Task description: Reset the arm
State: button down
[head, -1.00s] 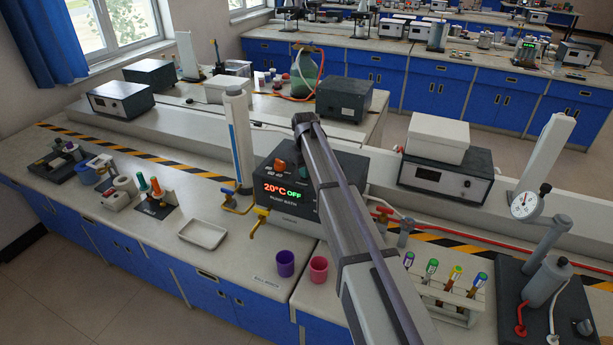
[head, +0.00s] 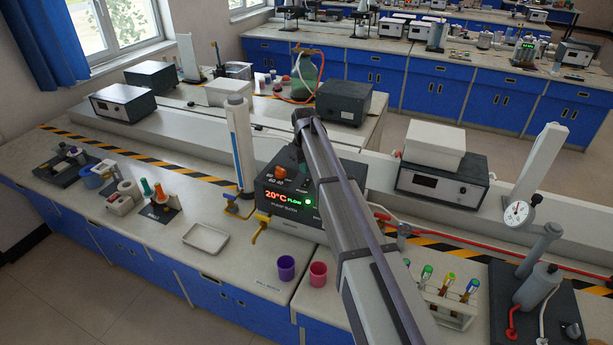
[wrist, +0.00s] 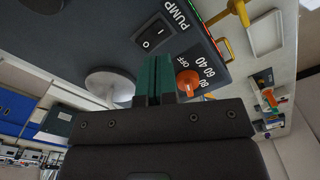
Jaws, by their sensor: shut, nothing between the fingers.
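My gripper shows in the wrist view (wrist: 155,75) with its teal fingers pressed together and nothing between them. In the head view the gripper is hidden behind my own arm. The wrist view shows a dark panel with a black rocker switch (wrist: 153,32) marked PUMP and an orange knob (wrist: 188,80) on a temperature scale. The fingers appear just beside the knob and below the switch in the picture; I cannot tell how far off the panel they are. In the head view the dark water bath (head: 280,190) stands behind my arm, its display reading 20°C FLOW with a green light lit.
A purple cup (head: 286,268) and a pink cup (head: 318,274) stand near the bench's front edge. A white tray (head: 206,238) lies to the left. A tube rack (head: 452,312) is right of my arm. A tall white cylinder (head: 240,145) stands beside the bath.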

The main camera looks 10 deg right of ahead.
jog(key=shift+r+p, duration=0.4)
jog(key=shift+r, duration=0.4)
jog(key=shift+f, duration=0.1)
jog(key=s+f+m+b, duration=0.1)
jog(key=s+f+b, duration=0.2)
jog(key=s, duration=0.9)
jog(key=s+f+m+b, duration=0.2)
jog(key=s+f+b, duration=0.1)
jog(key=s, duration=0.9)
jog(key=s+f+m+b, duration=0.2)
jog(key=s+f+b, duration=0.2)
jog(key=s, duration=0.8)
jog(key=shift+s, duration=0.35)
